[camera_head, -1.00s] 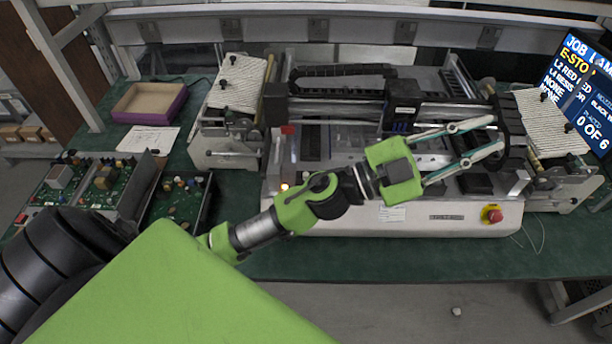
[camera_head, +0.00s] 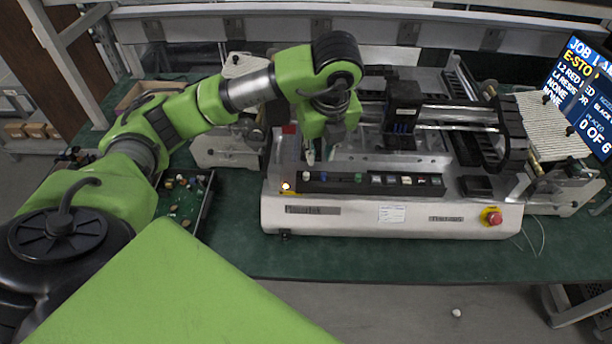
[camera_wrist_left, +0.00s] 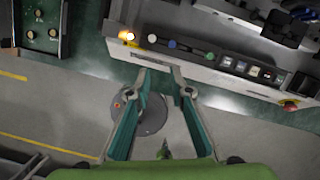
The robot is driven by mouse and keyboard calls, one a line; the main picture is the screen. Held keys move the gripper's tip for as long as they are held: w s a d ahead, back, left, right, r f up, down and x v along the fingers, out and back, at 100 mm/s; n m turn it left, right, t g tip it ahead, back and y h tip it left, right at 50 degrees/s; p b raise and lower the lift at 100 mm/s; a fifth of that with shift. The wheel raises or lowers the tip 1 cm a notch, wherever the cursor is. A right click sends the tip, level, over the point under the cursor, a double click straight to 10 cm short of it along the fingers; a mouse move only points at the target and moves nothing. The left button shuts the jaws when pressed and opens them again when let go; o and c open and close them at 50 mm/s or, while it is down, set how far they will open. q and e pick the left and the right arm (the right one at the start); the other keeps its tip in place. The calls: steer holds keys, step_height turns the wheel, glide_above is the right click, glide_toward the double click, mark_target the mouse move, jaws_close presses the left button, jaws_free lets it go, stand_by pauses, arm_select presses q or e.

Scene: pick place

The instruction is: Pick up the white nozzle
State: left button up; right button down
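A dark strip (camera_head: 340,186) along the front of the white machine holds a row of small coloured pieces, including blue, green and whitish ones. A small whitish piece (camera_wrist_left: 152,38) sits at the row's left end in the left wrist view, beside a blue one (camera_wrist_left: 172,43). Other pale pieces (camera_wrist_left: 227,62) stand farther right, so I cannot tell surely which is the white nozzle. My left gripper (camera_head: 320,156) points down above the row's left part. In the left wrist view its fingers (camera_wrist_left: 163,75) are spread with nothing between them. My right gripper is not in view.
The machine (camera_head: 350,222) has a red stop button (camera_head: 491,216) at its front right and rails behind the strip. Circuit boards (camera_head: 185,195) lie left on the green bench. A cardboard tray (camera_head: 140,95) is partly behind my left arm.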

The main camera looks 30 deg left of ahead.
arm_select(q)
steer(key=a, duration=0.2)
steer(key=b, duration=0.2)
glide_above(306, 174)
steer(key=s+d, duration=0.1)
steer(key=d, duration=0.1)
steer(key=shift+n+y, duration=0.3)
steer(key=f, duration=0.7)
steer(key=shift+s+f, duration=0.15)
steer(key=shift+s, duration=0.05)
steer(key=shift+w+a+f+p, duration=0.1)
steer(key=shift+a+f+p, duration=0.2)
steer(key=shift+p, duration=0.4)
steer(key=p+x, duration=0.2)
steer(key=x, duration=0.1)
steer(key=shift+w+f, duration=0.15)
steer(key=shift+f, duration=0.05)
steer(key=shift+w+a+f, duration=0.1)
steer(key=shift+a+f, duration=0.05)
steer(key=shift+f, duration=0.4)
steer(key=c, duration=0.5)
